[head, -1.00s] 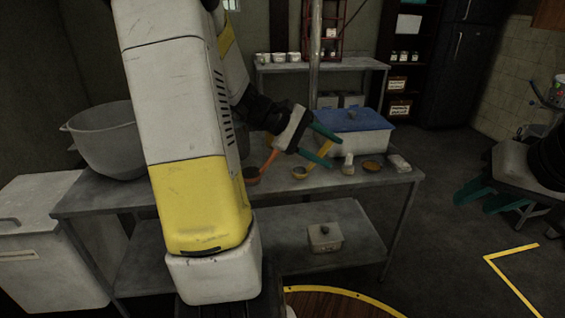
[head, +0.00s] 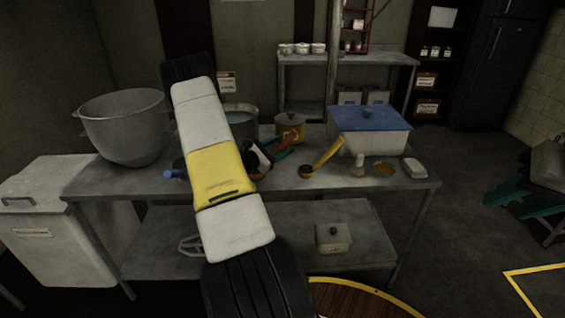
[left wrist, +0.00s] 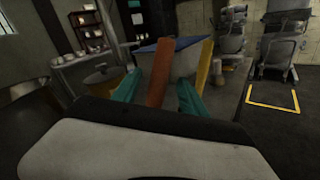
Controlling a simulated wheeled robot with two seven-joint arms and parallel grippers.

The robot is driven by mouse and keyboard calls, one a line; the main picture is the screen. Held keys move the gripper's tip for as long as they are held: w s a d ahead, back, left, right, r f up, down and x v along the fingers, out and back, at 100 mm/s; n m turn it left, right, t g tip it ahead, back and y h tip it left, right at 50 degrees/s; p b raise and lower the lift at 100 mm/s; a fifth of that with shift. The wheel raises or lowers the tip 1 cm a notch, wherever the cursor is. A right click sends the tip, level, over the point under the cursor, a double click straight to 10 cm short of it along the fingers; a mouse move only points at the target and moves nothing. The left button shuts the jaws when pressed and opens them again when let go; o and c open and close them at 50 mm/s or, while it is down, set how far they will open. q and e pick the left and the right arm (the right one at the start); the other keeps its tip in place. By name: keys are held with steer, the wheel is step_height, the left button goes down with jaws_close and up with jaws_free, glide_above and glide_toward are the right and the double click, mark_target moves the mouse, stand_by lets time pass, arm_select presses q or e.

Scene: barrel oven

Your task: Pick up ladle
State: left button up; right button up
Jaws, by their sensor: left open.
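A ladle with an orange handle (left wrist: 160,75) stands between the two teal fingers of my open left gripper (left wrist: 155,85) in the left wrist view. In the head view my left gripper (head: 282,147) is over the table, partly behind my own arm, with the orange handle beside its fingers. I cannot tell whether the fingers touch it. A second ladle with a yellow handle (head: 327,153) leans to the right of it; its handle also shows in the left wrist view (left wrist: 204,64). My right gripper (head: 520,203) is at the right edge, empty, fingers apart.
On the metal table (head: 400,182) stand a big grey bowl (head: 122,130), a yellow pot (head: 290,124), a white box with a blue lid (head: 370,130) and small dishes. A blue-ended handle (head: 173,174) lies at the left. A small box (head: 332,238) is on the lower shelf.

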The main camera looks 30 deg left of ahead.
arm_select(q)
steer(key=x, duration=0.4)
steer(key=shift+w+f, duration=0.1)
steer(key=shift+w, duration=0.25)
steer(key=shift+c, duration=0.4)
jaws_close()
